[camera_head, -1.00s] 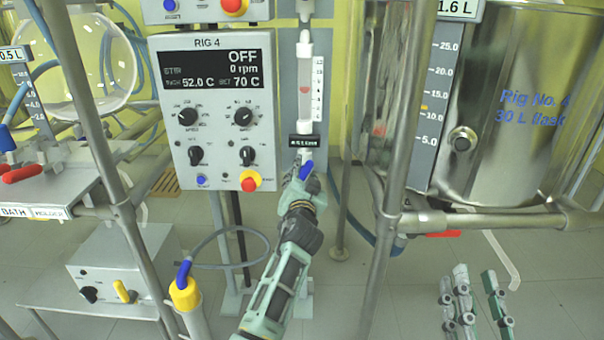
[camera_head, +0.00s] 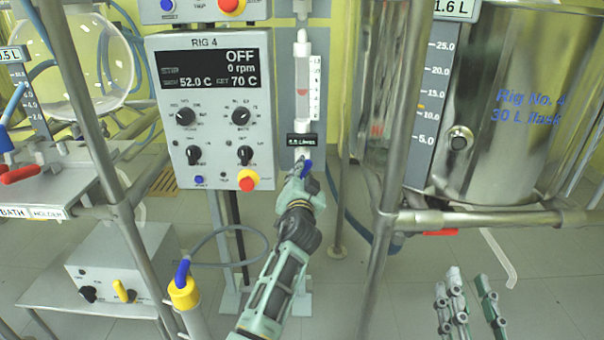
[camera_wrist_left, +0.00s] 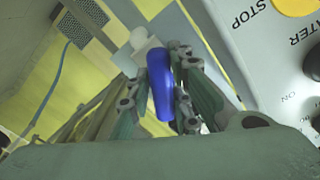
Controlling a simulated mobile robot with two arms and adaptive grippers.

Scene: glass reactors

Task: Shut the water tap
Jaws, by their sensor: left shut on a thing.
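The water tap has a blue lever handle (camera_head: 307,168) at the foot of the flow meter (camera_head: 304,90), right of the RIG 4 control box. My left gripper (camera_head: 302,182) reaches up to it from below and is shut on the handle. In the left wrist view the blue handle (camera_wrist_left: 160,85) lies between the two fingers (camera_wrist_left: 158,100). The tap body is mostly hidden behind my gripper. A red float shows in the flow meter's tube. My right gripper (camera_head: 472,300) is at the lower right, open and empty, far from the tap.
The RIG 4 control box (camera_head: 212,140) stands close on the left, with knobs and a red-yellow button. A steel pole (camera_head: 392,150) and a large steel vessel (camera_head: 500,120) stand on the right.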

